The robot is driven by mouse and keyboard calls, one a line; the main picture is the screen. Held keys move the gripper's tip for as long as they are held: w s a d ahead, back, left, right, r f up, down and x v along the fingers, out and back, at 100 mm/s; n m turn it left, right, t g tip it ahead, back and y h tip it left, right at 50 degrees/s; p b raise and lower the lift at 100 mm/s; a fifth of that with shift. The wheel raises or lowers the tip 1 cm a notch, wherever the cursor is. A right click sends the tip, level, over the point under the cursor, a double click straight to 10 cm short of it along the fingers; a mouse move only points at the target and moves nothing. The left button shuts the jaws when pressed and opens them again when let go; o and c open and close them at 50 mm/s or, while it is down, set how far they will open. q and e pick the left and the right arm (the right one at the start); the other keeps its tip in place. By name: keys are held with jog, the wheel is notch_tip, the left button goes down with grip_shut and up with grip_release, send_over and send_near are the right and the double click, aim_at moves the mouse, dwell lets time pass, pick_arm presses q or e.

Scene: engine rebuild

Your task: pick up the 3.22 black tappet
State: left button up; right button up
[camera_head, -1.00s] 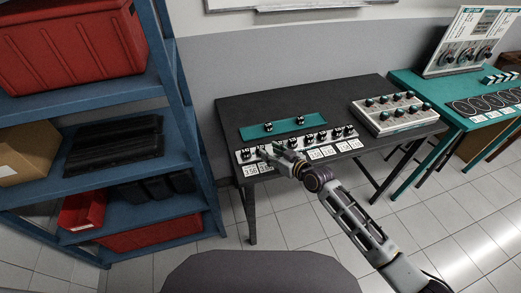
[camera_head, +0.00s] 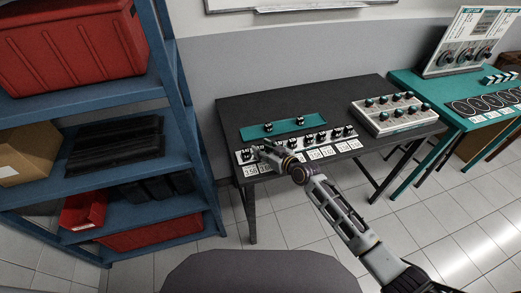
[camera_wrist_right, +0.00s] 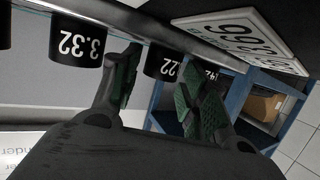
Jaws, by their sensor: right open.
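The 3.22 black tappet (camera_wrist_right: 162,62) shows between the fingers of my right gripper (camera_wrist_right: 165,78) in the right wrist view; only ".22" of its label can be read. My right gripper is open, with a finger on either side, and I cannot tell whether either touches it. In the head view the right gripper (camera_head: 261,149) is at the left end of the tappet row, and its fingers partly hide the tappets there. A tappet marked 3.32 (camera_wrist_right: 78,42) stands outside the left finger in the wrist view. My left gripper is not in view.
The row stands on a white strip on the dark table (camera_head: 350,98), with number cards (camera_head: 314,154) in front. A teal mat (camera_head: 283,127) with two tappets lies behind. A white box with knobs (camera_head: 390,113) is at right. A blue shelf (camera_head: 187,124) stands left.

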aim_at(263, 149)
jog(key=shift+w+a, duration=0.15)
jog(key=shift+w, duration=0.05)
dwell(0.4)
jog(key=c, duration=0.8)
jog(key=shift+r, duration=4.95)
